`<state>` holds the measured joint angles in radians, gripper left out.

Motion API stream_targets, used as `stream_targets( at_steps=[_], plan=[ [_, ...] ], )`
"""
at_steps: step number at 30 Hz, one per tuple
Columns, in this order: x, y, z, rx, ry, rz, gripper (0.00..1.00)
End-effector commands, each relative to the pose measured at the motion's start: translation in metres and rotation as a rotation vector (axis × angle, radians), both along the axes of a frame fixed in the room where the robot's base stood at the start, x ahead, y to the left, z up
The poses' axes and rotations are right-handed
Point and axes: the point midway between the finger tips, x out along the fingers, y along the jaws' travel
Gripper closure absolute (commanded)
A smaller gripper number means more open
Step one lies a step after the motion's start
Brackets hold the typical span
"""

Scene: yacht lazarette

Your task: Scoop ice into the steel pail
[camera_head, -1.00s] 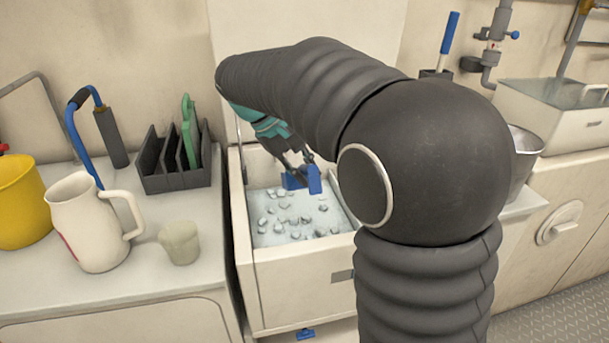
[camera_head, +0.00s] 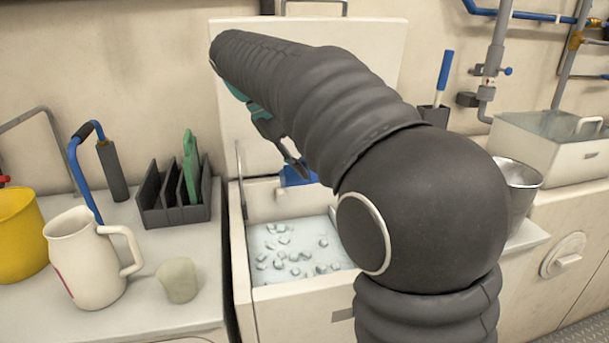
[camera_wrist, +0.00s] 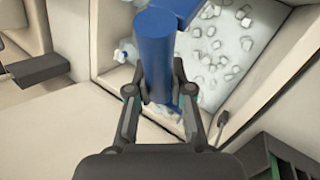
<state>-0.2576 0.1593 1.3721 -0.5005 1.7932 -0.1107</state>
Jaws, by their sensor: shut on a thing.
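My gripper (camera_wrist: 160,100) is shut on the handle of a blue scoop (camera_wrist: 155,45), which reaches away from the fingers in the wrist view. In the head view the scoop (camera_head: 297,176) is mostly hidden behind my arm, above the back of the open ice chest (camera_head: 240,235). Loose ice (camera_head: 292,250) lies in the chest, and it also shows in the wrist view (camera_wrist: 232,45). I cannot tell whether the scoop holds ice. The steel pail (camera_head: 522,185) stands on the counter to the right, partly hidden by my arm.
The chest's raised lid (camera_head: 370,45) stands behind it. On the left counter are a cream jug (camera_head: 85,260), a small cup (camera_head: 177,280), a yellow pot (camera_head: 20,235) and a dark rack (camera_head: 175,210). A white sink (camera_head: 550,140) is at the far right.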

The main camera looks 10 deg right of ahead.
Motion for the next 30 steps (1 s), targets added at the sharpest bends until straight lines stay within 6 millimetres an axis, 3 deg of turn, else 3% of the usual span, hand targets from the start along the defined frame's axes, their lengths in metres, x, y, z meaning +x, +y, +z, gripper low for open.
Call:
stream_targets(
  at_steps=[15,30],
  plan=[
    [0.001,0.0,0.049,0.0,-0.001,0.0,1.0],
    [0.0,0.0,0.055,0.0,0.001,0.0,1.0]
  ],
)
